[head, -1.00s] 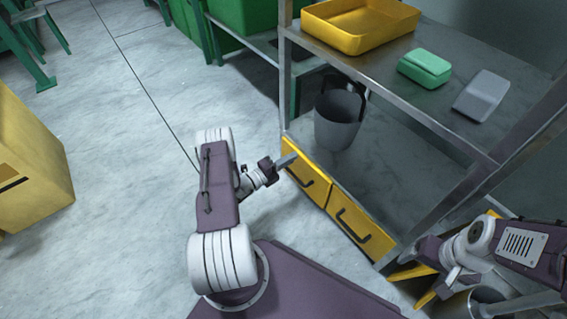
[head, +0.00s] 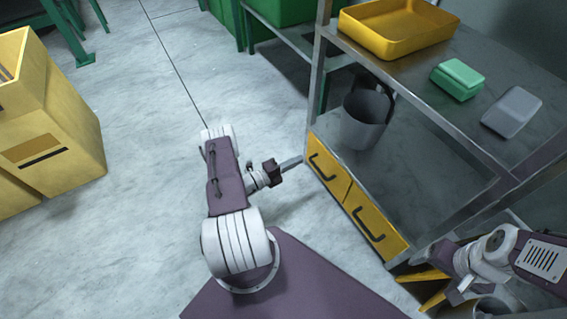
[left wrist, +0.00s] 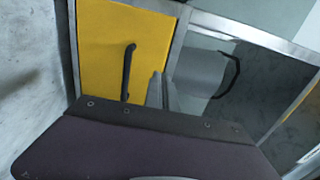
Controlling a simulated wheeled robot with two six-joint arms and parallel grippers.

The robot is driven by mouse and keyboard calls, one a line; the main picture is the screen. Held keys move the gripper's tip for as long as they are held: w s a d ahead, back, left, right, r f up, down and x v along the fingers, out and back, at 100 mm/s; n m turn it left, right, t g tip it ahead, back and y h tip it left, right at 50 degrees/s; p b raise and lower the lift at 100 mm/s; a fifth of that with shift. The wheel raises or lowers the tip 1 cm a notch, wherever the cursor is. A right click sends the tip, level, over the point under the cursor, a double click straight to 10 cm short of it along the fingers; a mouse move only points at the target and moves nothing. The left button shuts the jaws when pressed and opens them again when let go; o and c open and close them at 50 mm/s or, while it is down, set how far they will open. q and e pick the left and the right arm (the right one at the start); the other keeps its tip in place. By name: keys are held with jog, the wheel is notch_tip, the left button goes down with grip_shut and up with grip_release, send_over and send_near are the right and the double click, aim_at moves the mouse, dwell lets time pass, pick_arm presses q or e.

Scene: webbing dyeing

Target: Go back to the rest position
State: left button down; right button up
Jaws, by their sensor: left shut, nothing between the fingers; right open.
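My left gripper (head: 290,162) is shut and empty, beside the upper corner of the yellow drawer fronts. In the left wrist view its narrow grey fingers (left wrist: 160,91) appear in front of a yellow drawer front (left wrist: 112,50) with a dark handle. I cannot tell whether they touch the rack. My right gripper (head: 455,291) is open at the lower right, partly hidden by its own arm and close to the rack's lower corner. Nothing shows held in it.
A metal rack (head: 425,110) stands at the right with a yellow tray (head: 385,50), a green box (head: 458,78) and a grey block (head: 512,111) on top. A grey bucket (head: 364,125) sits on its lower shelf. Yellow bins (head: 75,150) stand left; floor between is clear.

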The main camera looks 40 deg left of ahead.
pick_arm(q)
jog(key=p+v, duration=0.1)
jog(key=v, duration=0.4)
jog(key=shift+s, duration=0.1)
pick_arm(e)
notch_tip(320, 180, up, 2)
